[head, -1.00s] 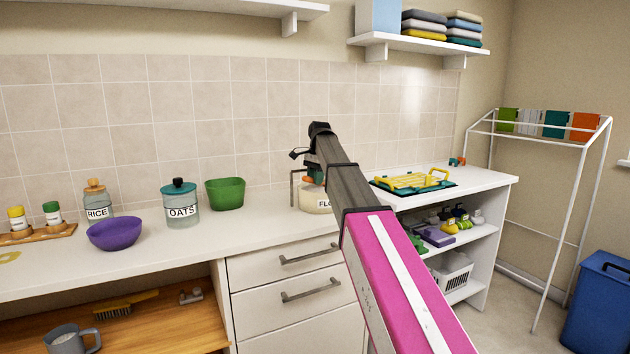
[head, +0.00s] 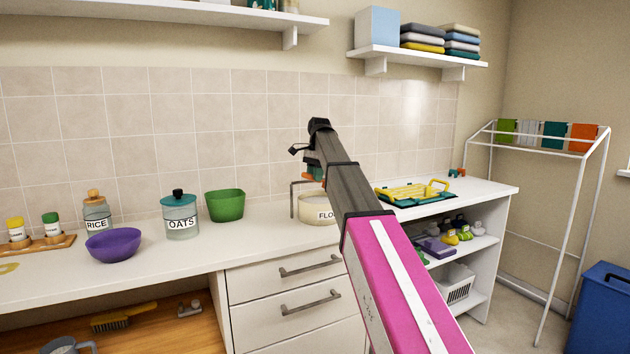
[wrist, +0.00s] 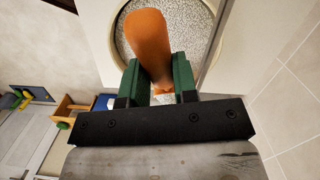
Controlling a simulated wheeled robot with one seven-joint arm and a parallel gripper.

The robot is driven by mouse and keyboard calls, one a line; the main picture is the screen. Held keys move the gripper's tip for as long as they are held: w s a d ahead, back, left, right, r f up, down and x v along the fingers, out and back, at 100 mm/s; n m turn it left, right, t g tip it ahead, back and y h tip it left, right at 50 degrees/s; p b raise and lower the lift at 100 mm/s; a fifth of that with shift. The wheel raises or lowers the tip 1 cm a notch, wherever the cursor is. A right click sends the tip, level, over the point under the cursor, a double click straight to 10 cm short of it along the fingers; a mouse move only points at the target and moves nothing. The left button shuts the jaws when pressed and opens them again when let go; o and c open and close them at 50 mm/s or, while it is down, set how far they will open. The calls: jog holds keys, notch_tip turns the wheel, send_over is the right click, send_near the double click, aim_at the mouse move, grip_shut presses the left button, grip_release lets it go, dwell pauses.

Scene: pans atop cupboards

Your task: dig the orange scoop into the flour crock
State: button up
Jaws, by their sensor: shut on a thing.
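My gripper (wrist: 160,85) has green fingers, shut on the orange scoop (wrist: 148,40). In the wrist view the scoop points away over the pale, speckled flour (wrist: 195,22) inside the round crock. The flour crock (head: 312,208) is a cream pot with a partly hidden label, standing on the counter behind my arm. In the head view my gripper is above the crock, and a bit of orange shows just over its rim. Whether the scoop's tip touches the flour I cannot tell.
A thin grey bar (head: 292,200) stands at the crock's left side. A green bowl (head: 225,205), oats jar (head: 181,218) and purple bowl (head: 113,245) stand to the left. A yellow rack (head: 413,191) lies to the right. The tiled wall is behind.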

aim_at(307, 178)
jog(key=shift+s+a+h, duration=0.25)
jog(key=shift+h, duration=0.05)
jog(key=shift+s+a+f+t+h, duration=0.2)
jog(key=shift+s+a+t+h, duration=0.3)
jog(key=shift+t+h, duration=0.35)
jog(key=shift+s+a+f+t+h, duration=0.1)
jog(key=shift+s+a+t+h, duration=0.1)
jog(key=shift+a+t+h, duration=0.35)
jog(key=shift+s+a+t+h, duration=0.2)
jog(key=shift+t+h, duration=0.1)
jog(key=shift+h, duration=0.4)
